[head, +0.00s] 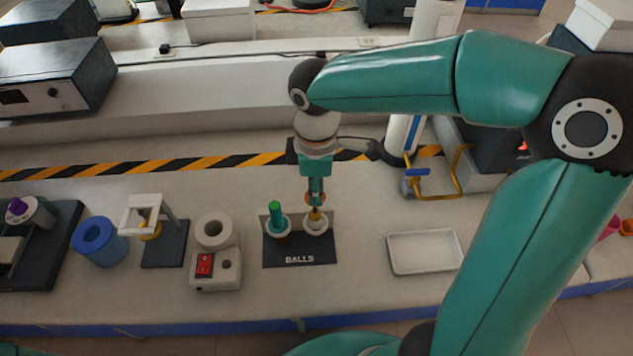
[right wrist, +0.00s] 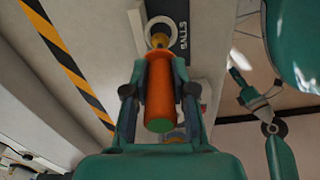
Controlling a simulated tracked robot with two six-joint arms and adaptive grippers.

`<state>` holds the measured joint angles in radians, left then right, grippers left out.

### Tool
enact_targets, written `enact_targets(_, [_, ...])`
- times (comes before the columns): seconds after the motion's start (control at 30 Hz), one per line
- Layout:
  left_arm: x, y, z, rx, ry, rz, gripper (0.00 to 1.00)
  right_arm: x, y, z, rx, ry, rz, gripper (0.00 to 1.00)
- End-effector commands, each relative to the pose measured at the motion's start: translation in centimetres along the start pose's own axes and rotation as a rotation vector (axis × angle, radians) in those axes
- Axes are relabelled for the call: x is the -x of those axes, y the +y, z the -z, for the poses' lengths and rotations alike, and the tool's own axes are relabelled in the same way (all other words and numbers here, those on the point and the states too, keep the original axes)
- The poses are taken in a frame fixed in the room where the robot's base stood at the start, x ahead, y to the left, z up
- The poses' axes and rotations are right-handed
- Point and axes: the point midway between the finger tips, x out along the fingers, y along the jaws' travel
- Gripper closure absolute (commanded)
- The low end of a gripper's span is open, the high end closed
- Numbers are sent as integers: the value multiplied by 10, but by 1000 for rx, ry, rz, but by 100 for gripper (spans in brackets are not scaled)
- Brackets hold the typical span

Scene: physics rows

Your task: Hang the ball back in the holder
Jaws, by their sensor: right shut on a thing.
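The holder is a dark board (head: 290,254) marked BALLS with two pale rings. A green handle (head: 275,213) stands upright in the left ring. My right gripper (head: 315,190) points down over the right ring (head: 316,226). It is shut on the orange handle (right wrist: 160,92) of the ball, which has a green end. The brass-coloured lower part of the ball (right wrist: 160,40) shows against the white ring in the right wrist view. I cannot tell whether it rests in the ring. My left gripper (right wrist: 250,96) seems to show at the right of that view, unclear.
A white box with a red switch (head: 204,265) stands left of the holder. Further left are a white frame on a dark base (head: 165,243) and a blue ring-shaped container (head: 98,241). A white tray (head: 424,252) lies to the right, with bare table between.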

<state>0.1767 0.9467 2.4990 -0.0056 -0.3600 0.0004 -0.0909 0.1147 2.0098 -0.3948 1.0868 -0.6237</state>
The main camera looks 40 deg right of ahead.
Motion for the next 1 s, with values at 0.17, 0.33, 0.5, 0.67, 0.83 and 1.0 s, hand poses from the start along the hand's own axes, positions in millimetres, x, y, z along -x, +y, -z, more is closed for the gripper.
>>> enact_targets(0.17, [0,0,0,0,0,0,60,0,0,1,3,0,-1,100])
enact_targets(0.33, [0,0,0,0,1,0,60,0,0,2,5,0,-1,100])
enact_targets(0.5, [0,0,0,0,0,0,60,0,0,3,6,0,-1,100])
enact_targets(0.67, [-3,-1,0,0,0,0,60,-3,0,3,6,0,0,100])
enact_targets(0.83, [-8,-3,0,0,0,0,60,-10,0,3,6,0,0,100])
enact_targets(1.0, [-13,-5,0,0,0,0,60,-17,0,3,6,0,0,100])
